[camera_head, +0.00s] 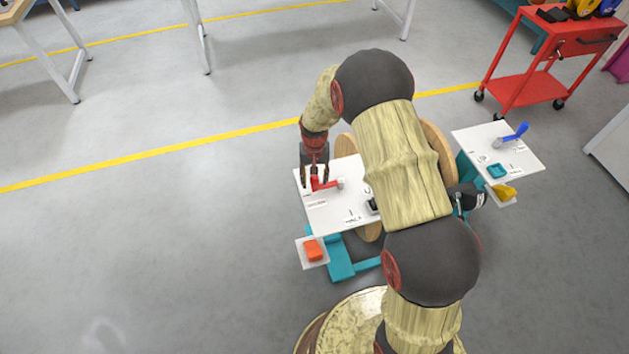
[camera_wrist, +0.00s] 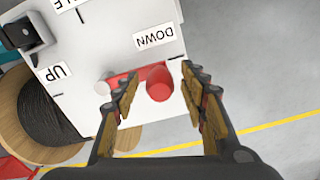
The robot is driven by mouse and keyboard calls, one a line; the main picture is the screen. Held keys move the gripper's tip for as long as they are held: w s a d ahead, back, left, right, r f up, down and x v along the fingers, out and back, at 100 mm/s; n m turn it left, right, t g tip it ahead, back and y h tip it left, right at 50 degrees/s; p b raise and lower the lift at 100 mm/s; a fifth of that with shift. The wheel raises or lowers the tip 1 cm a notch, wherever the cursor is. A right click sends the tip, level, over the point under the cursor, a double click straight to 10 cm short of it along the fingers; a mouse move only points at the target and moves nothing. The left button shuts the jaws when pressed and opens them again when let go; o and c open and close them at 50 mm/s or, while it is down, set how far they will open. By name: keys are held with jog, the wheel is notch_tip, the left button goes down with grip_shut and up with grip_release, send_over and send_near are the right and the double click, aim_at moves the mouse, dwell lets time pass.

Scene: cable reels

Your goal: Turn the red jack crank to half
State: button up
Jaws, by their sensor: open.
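The red jack crank (camera_head: 328,185) is on a white panel (camera_head: 333,212) at the left of the reel stand. In the wrist view its red knob (camera_wrist: 159,83) stands near the DOWN label, and its arm runs left to a pale hub (camera_wrist: 104,87). An UP label (camera_wrist: 56,76) is further left. My gripper (camera_wrist: 154,92) is open, with one finger on each side of the knob. No finger clearly touches it. In the head view my gripper (camera_head: 314,174) is above the crank and partly hides it.
A wooden cable reel (camera_head: 438,150) stands behind my arm, partly hidden. An orange block (camera_head: 313,251) is on a small plate at the front. A second white panel (camera_head: 527,155) holds a blue lever (camera_head: 516,133). A red cart (camera_head: 530,89) stands at back right. The left floor is clear.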

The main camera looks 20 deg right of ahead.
jog(key=shift+c, duration=1.3)
jog(key=c, duration=0.7)
jog(key=shift+f, duration=0.1)
grip_shut()
